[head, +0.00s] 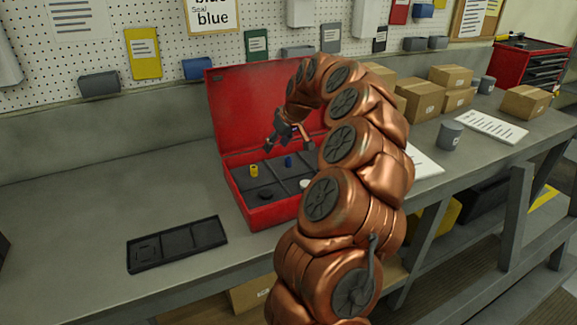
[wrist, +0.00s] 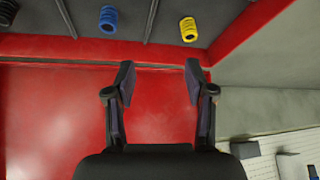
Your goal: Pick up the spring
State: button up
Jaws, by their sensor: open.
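A yellow spring (head: 254,170) stands in a back compartment at the left of the open red toolbox (head: 272,215). A blue spring (head: 288,161) stands to its right. In the wrist view the yellow spring (wrist: 188,29) and the blue spring (wrist: 108,19) show at the top, both beyond my fingertips. My gripper (head: 279,129) is over the toolbox, in front of its raised lid (head: 235,105). In the wrist view my gripper (wrist: 160,77) is open and empty, with red lid surface behind its fingers. It touches neither spring.
A dark round part (head: 265,194) and a white round part (head: 305,184) lie in the front compartments. A black tray (head: 177,243) lies on the bench left of the toolbox. Cardboard boxes (head: 418,100) stand at the right. The bench's left side is largely clear.

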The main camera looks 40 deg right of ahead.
jog(key=h, duration=0.1)
send_near(289, 157)
jog(key=shift+w+d+f+m, duration=0.15)
jog(key=shift+w+f+m, duration=0.1)
jog(key=shift+f, duration=0.3)
jog(key=shift+w+d+f+m, duration=0.15)
jog(key=shift+w+f, duration=0.1)
jog(key=shift+f, duration=0.25)
jog(key=shift+d+f, duration=0.15)
jog(key=shift+f, duration=0.05)
jog(key=shift+p+x, duration=0.4)
jog(key=shift+x, duration=0.75)
jog(key=shift+w+f+p, duration=0.35)
jog(key=shift+p, duration=0.1)
jog(key=f, duration=0.1)
jog(key=w+f+p, duration=0.1)
jog(key=shift+w+a+f+p, duration=0.3)
jog(key=shift+a, duration=0.05)
jog(key=shift+w+d+f, duration=0.1)
jog(key=shift+w+f, duration=0.1)
jog(key=shift+f, duration=0.35)
grip_shut()
jog(key=shift+r, duration=0.1)
